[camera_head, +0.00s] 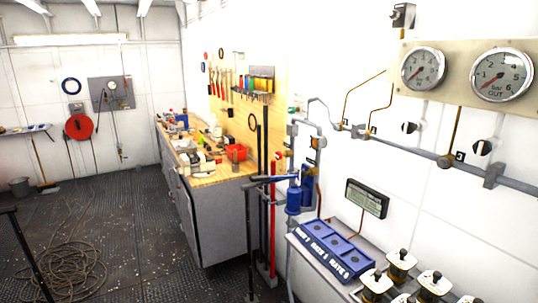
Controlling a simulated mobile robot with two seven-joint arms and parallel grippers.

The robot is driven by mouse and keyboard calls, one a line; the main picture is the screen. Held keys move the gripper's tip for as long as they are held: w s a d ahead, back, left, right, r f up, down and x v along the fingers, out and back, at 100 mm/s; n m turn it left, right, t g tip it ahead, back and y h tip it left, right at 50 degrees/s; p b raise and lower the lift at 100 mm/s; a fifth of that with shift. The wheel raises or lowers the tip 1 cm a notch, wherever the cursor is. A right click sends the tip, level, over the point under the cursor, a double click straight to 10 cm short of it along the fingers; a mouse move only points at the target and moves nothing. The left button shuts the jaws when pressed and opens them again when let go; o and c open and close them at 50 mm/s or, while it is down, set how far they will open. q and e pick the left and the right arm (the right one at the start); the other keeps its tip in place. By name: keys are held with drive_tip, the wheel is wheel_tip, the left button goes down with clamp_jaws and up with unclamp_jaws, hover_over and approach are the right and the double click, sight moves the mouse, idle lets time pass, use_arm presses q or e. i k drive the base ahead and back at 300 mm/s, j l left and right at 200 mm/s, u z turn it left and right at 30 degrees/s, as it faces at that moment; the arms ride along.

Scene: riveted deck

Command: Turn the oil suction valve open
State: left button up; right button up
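No label for an oil suction valve is readable in the head view, so I cannot tell which fitting it is. Brass-coloured fittings (317,143) sit on the pipework further left, above blue cylinders (294,200). Whether any valve is open cannot be made out. Neither of my grippers is in view.
A grey workbench (215,220) with a cluttered wooden top stands in the middle. A blue labelled tray (335,250) and several metal-capped pots (401,262) are at the lower right. A coiled rope (65,255) lies on the dark riveted floor at left.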

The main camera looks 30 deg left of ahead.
sight(278, 156)
drive_tip(key=i+j, duration=0.2)
drive_tip(key=j, duration=0.2)
drive_tip(key=i+j+u, duration=0.1)
drive_tip(key=j, duration=0.35)
drive_tip(key=i+j+u, duration=0.1)
drive_tip(key=i+j, duration=0.45)
drive_tip(key=j, duration=0.25)
drive_tip(key=i+j+u, duration=0.1)
drive_tip(key=j, duration=0.25)
drive_tip(key=i, duration=0.1)
